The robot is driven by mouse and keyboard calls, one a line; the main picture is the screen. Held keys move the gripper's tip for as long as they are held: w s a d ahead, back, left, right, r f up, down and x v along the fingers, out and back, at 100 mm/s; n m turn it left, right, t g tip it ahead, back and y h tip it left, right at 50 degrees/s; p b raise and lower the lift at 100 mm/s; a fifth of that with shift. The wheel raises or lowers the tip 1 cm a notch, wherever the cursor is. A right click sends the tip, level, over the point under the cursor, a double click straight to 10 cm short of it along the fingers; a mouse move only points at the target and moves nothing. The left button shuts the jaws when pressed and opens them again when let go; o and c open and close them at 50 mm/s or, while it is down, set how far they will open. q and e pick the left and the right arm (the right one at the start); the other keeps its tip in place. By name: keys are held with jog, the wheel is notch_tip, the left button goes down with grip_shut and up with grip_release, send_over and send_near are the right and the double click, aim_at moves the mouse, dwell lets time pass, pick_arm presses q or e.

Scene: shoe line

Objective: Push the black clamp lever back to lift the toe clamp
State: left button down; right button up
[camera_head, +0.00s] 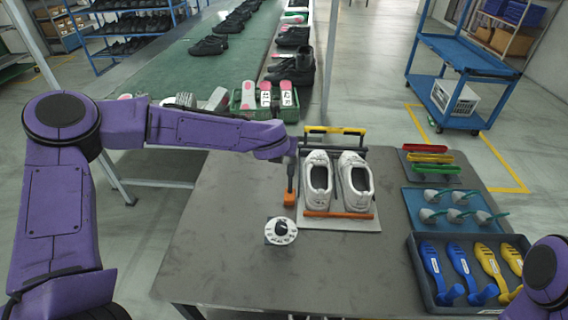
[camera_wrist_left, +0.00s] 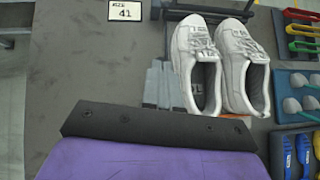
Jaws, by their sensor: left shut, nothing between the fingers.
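A pair of white shoes (camera_head: 338,180) sits on a light fixture board (camera_head: 352,225), toes away from me. A yellow bar (camera_head: 335,130) spans a black frame beyond the toes, and an orange bar (camera_head: 338,214) lies at the heels. My left gripper (camera_head: 291,162) is shut and empty, beside the left shoe at the board's left edge. Its grey fingers show in the left wrist view (camera_wrist_left: 163,72). An orange block (camera_head: 289,198) sits just below it; contact cannot be told. The black clamp lever is not clearly distinguishable from dark parts there. My right gripper is out of view.
Racks (camera_head: 430,162) and a tray (camera_head: 430,290) of coloured tools stand to the right. A size card reading 41 (camera_wrist_left: 125,11) lies at the left. The front-left table (camera_head: 215,255) is clear.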

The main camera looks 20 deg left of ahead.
pick_arm(q)
jog(key=r, duration=0.3)
jog(key=shift+s+a+r, duration=0.15)
jog(key=shift+s+r, duration=0.05)
jog(key=shift+s, duration=0.1)
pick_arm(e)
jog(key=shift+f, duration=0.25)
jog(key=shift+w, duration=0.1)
